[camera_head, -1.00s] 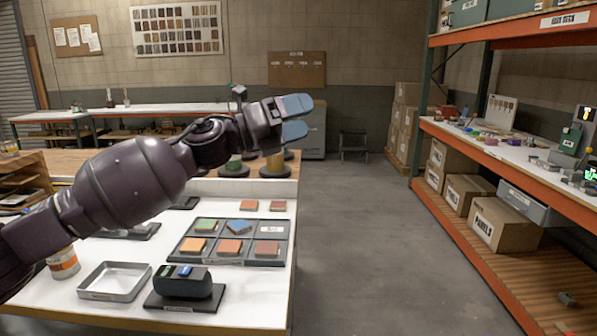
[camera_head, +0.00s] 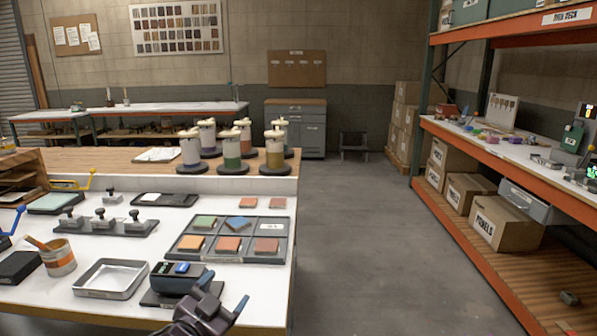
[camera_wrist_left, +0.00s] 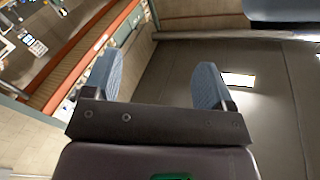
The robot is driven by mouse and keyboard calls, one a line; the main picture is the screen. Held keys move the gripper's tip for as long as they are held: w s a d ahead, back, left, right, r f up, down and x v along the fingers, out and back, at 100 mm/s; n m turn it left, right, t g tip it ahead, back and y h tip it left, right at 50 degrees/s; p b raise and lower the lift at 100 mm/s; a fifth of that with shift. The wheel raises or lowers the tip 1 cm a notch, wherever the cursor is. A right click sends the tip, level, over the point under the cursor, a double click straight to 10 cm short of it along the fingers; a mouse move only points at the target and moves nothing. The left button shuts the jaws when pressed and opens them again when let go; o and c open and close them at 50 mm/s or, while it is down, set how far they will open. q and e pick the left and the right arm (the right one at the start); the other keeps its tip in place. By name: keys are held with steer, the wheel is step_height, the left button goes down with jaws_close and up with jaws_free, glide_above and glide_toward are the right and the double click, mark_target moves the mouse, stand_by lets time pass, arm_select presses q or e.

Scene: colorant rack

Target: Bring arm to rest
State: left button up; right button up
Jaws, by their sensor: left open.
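My left gripper (camera_head: 222,297) is low at the bottom of the head view, in front of the white table's near edge. That view looks past the fingers to the floor and an orange-edged shelf. My right gripper is not in view.
The gripper overlaps a dark device (camera_head: 170,280) at the edge of the white table (camera_head: 235,315). A metal tray (camera_head: 112,280) and a dark sorting tray (camera_head: 185,255) with coloured tiles are close by. A shelf rack (camera_head: 500,160) stands right.

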arm_select(q)
steer(key=s+a+f+n+g+y, duration=0.2)
steer(key=s+a+f, duration=0.2)
steer(key=s+f, duration=0.4)
steer(key=s+a+f+n+g+y, duration=0.2)
steer(key=s+a+f+n, duration=0.1)
steer(key=s+f, duration=0.6)
steer(key=s+a+f+n+g+y+b, duration=0.1)
steer(key=s+a+f+n+g+y, duration=0.1)
steer(key=s+a+f, duration=0.3)
steer(key=s+f+n, duration=0.1)
steer(key=s+f, duration=0.3)
steer(key=s, duration=0.3)
steer(key=shift+a+f+y, duration=0.15)
steer(key=shift+a+y, duration=0.1)
steer(key=shift+y, duration=0.05)
